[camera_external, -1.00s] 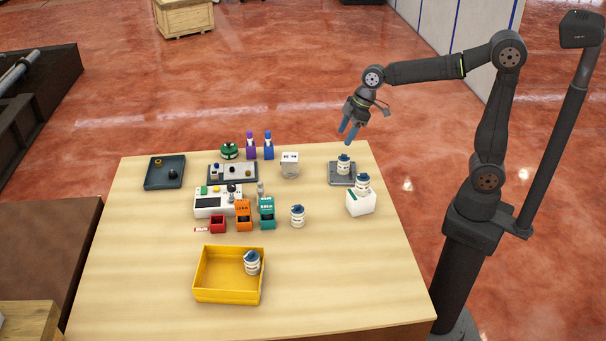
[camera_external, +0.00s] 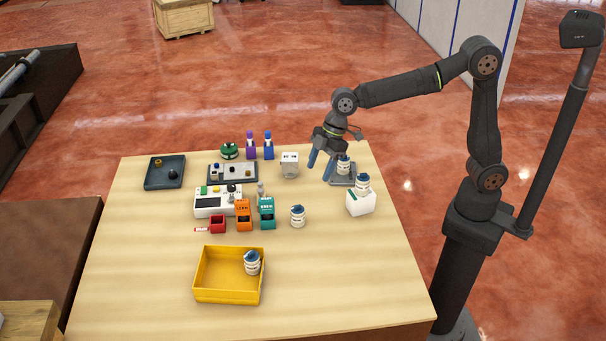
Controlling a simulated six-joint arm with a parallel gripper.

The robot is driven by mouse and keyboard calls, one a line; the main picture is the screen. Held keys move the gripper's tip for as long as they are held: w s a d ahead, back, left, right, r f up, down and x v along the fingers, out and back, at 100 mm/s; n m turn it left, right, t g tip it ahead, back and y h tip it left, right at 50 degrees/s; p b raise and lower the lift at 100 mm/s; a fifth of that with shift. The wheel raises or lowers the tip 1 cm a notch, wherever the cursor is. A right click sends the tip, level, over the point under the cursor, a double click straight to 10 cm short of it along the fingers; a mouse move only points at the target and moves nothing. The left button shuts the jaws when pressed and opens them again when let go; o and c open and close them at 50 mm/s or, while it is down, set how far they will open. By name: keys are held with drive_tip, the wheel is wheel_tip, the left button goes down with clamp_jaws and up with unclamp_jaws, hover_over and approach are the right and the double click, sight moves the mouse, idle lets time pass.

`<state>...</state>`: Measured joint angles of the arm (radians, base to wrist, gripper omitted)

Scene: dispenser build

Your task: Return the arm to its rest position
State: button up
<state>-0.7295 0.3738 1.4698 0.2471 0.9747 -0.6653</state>
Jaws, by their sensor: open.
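My gripper (camera_external: 319,169) hangs over the back right part of the table, pointing down with its blue fingers apart and nothing between them. It is just left of a white bottle with a dark cap (camera_external: 344,164) that stands on a grey plate (camera_external: 347,182). In this view the fingers overlap the plate's left side. I cannot tell their exact height above the table. My arm reaches in from its column at the right, with the elbow raised.
A white box (camera_external: 361,204) with a bottle on top, a lone bottle (camera_external: 297,216) and a white cube (camera_external: 290,165) stand nearby. Orange (camera_external: 243,216) and teal (camera_external: 267,214) dispensers are mid-table. A yellow tray (camera_external: 229,297) holds a bottle in front. The right front tabletop is clear.

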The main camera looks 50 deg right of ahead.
drive_tip(key=s+a+n, duration=0.1)
drive_tip(key=s+a, duration=0.3)
drive_tip(key=a, duration=0.3)
drive_tip(key=shift+a+f+n+g, duration=0.25)
drive_tip(key=shift+f+n+g, duration=0.05)
drive_tip(key=shift+f+n, duration=0.1)
